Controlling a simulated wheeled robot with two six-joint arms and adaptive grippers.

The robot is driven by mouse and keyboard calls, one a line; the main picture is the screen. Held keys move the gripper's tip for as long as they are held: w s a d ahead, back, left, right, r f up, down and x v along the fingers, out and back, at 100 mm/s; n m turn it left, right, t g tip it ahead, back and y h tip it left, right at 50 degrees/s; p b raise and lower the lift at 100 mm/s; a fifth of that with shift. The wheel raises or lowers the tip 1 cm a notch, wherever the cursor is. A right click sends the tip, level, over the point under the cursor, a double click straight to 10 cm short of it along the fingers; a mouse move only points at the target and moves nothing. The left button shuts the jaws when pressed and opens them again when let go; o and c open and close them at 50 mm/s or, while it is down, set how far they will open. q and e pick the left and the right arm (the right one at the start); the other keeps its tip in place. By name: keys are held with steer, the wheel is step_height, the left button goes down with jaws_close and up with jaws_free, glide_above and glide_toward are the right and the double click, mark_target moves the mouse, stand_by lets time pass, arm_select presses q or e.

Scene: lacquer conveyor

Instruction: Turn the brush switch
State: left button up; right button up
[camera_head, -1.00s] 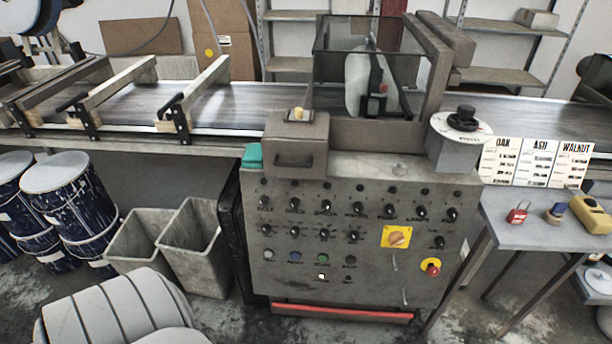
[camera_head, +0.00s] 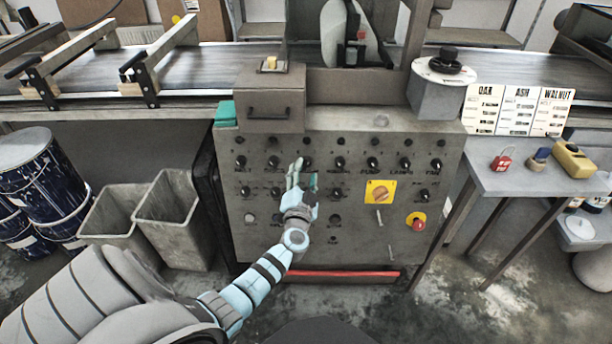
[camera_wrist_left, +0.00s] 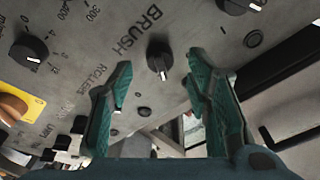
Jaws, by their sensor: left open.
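My left gripper (camera_head: 301,178) is open in front of the lower knob row of the grey control panel (camera_head: 300,252). In the left wrist view, the brush switch (camera_wrist_left: 156,65) is a black round knob with a white pointer mark, beside the printed word BRUSH. The two green fingers of the open gripper (camera_wrist_left: 159,76) stand to either side of the knob in that view. Whether they touch the panel or knob I cannot tell. In the head view the gripper hides part of the lower row, and I cannot make out the brush switch there. My right gripper is not in view.
Other black knobs surround the spot, such as one in the left wrist view (camera_wrist_left: 28,52). A yellow-plated rotary switch (camera_head: 380,193) and a red emergency button (camera_head: 418,224) sit to the right. A red bar (camera_head: 335,275) runs along the panel's bottom.

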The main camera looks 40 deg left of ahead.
mark_target(307, 163)
arm_select(q)
steer(key=shift+w+a+f, duration=0.2)
steer(key=shift+w+a, duration=0.2)
steer(key=shift+w, duration=0.3)
steer(key=shift+w+a+r+b, duration=0.2)
steer(key=shift+w+a+b, duration=0.15)
steer(key=shift+w, duration=0.1)
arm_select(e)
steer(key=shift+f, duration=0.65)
arm_select(q)
steer(key=shift+c, duration=0.6)
jaws_close()
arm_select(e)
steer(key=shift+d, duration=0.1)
